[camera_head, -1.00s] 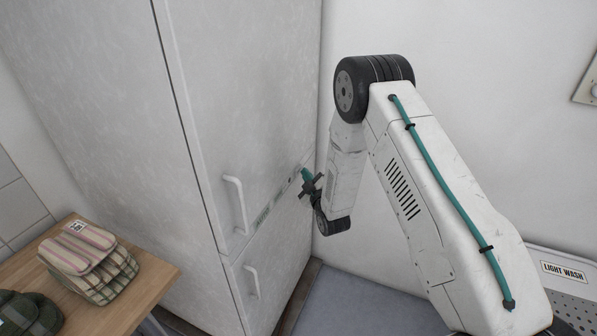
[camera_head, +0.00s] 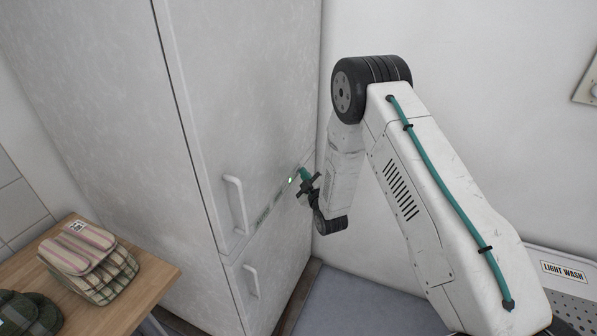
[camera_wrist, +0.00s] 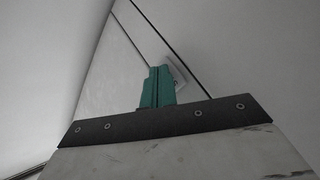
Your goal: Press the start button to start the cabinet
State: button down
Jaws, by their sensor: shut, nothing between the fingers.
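The cabinet (camera_head: 250,110) is tall and light grey, with an upper and a lower door, both closed. A small lit green-white spot (camera_head: 290,181) shows on this strip, just left of my gripper. I cannot tell whether the fingertips touch the strip. The start button is not clearly distinguishable.
The upper door handle (camera_head: 236,204) and lower door handle (camera_head: 252,281) stick out left of my gripper. A "LIGHT WASH" bin (camera_head: 563,271) is at the lower right.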

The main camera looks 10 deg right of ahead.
dwell(0.3)
jog(key=shift+s+d, duration=0.5)
jog(key=shift+d, duration=0.1)
jog(key=s+d, duration=0.1)
jog(key=d, duration=0.1)
jog(key=s+d, duration=0.2)
dwell(0.4)
dwell(0.5)
